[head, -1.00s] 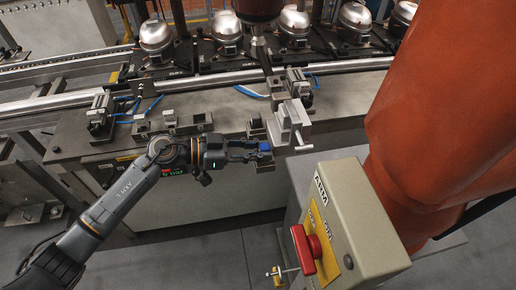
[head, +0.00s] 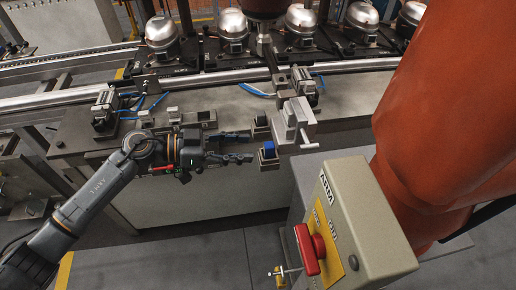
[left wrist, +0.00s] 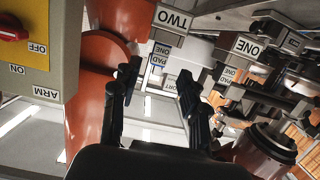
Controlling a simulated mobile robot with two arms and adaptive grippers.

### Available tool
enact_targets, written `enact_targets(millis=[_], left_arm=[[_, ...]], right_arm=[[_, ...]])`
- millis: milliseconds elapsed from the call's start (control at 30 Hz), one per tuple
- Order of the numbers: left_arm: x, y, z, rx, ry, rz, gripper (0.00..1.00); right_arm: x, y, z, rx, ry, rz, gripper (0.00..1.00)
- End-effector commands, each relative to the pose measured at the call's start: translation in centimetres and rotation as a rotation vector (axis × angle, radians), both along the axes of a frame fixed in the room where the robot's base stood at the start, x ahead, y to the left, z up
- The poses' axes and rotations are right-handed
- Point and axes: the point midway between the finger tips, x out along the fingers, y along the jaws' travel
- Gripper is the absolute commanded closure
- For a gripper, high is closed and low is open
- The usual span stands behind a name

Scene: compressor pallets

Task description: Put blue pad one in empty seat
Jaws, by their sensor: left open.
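The blue pad (head: 268,151) stands upright on a small block at the front edge of the metal table, left of the grey clamp. My left gripper (head: 251,147) is just left of it, open and empty, with its fingers pointing right toward the pad and a small gap between. In the left wrist view my open fingers (left wrist: 158,80) frame a small block labelled PAD (left wrist: 157,59), below a TWO label. A dark block (head: 261,121) sits just behind the blue pad. I cannot make out which seat is empty. My right gripper is not in view.
A grey clamp with a handle (head: 296,120) stands close right of the pad. Small fixtures (head: 193,117) sit left along the table, behind my left arm. A control box with a red switch (head: 350,215) and a large orange robot arm (head: 440,110) fill the right.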

Motion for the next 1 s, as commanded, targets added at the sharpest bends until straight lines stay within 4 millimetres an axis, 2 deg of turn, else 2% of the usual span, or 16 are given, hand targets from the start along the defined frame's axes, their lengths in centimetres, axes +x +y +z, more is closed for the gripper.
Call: enact_targets(millis=[100,300,433,667,767,867,967,1000], left_arm=[[-0.5,2.6,0.2,0.004,0.001,0.001,0.56],[-1.1,5.3,1.0,0.002,0.001,-0.001,0.56],[-1.2,6.0,1.3,0.0,0.0,-0.002,0.56],[-1.2,6.1,1.4,-0.002,0.001,-0.001,0.56],[-0.4,6.2,0.8,-0.032,-0.005,0.031,0.56],[2.1,7.1,-1.3,-0.112,-0.022,0.147,0.56],[5.7,9.8,-6.5,-0.186,-0.032,0.381,0.56],[6.8,11.3,-9.8,-0.189,-0.028,0.499,0.56]], right_arm=[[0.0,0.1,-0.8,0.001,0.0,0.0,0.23],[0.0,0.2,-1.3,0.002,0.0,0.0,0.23],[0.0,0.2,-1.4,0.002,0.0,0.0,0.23],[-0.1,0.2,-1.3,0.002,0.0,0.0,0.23],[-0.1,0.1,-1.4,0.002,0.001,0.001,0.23],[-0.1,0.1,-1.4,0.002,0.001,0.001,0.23],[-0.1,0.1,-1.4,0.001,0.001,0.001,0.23],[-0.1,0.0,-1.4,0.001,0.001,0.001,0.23]])
